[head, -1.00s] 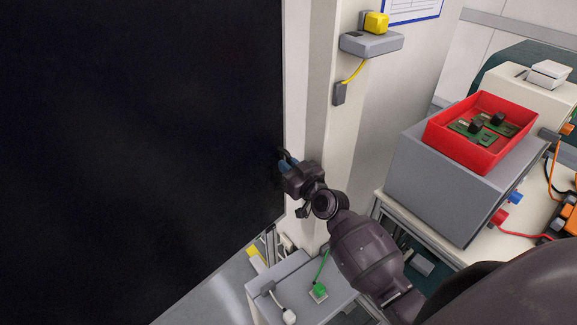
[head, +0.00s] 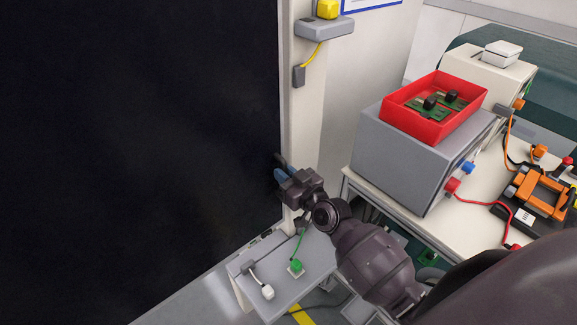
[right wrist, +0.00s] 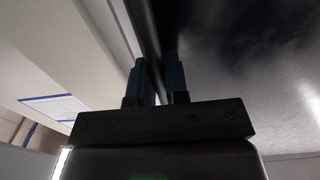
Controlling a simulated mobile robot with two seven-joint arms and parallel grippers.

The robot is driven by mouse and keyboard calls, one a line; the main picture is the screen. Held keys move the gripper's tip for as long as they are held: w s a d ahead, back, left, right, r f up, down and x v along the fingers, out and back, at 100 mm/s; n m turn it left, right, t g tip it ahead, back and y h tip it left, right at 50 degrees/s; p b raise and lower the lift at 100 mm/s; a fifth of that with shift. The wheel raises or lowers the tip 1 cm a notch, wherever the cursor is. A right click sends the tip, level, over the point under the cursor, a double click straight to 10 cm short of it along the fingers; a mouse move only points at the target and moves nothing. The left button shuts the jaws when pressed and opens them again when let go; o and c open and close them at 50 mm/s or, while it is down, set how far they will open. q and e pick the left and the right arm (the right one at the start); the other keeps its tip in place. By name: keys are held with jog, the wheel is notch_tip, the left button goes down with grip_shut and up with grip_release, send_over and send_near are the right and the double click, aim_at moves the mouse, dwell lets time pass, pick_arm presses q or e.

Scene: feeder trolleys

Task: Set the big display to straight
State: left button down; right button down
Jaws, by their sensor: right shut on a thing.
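The big display (head: 140,150) is a large black panel filling the left of the head view, with its right edge upright beside a cream post. My right gripper (head: 281,168) has its blue fingers at this right edge, below mid-height. In the right wrist view the two blue fingertips (right wrist: 158,75) stand close on either side of the display's dark edge (right wrist: 143,25). The gripper is shut on that edge. The display's left side lies outside the view, so its full angle cannot be seen. My left gripper is not in view.
The cream post (head: 305,120) stands right behind the display's edge. A low grey box (head: 285,280) with white and green plugs sits below my right gripper. To the right, a table carries a grey box (head: 420,150), a red bin (head: 400,122) and an orange-black device (head: 540,195).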

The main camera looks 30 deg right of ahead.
jog(key=shift+v, duration=0.8)
jog(key=shift+a, duration=0.15)
jog(key=c, duration=1.1)
grip_release()
jog(key=shift+w, duration=0.1)
jog(key=shift+c, duration=0.2)
jog(key=v, duration=1.1)
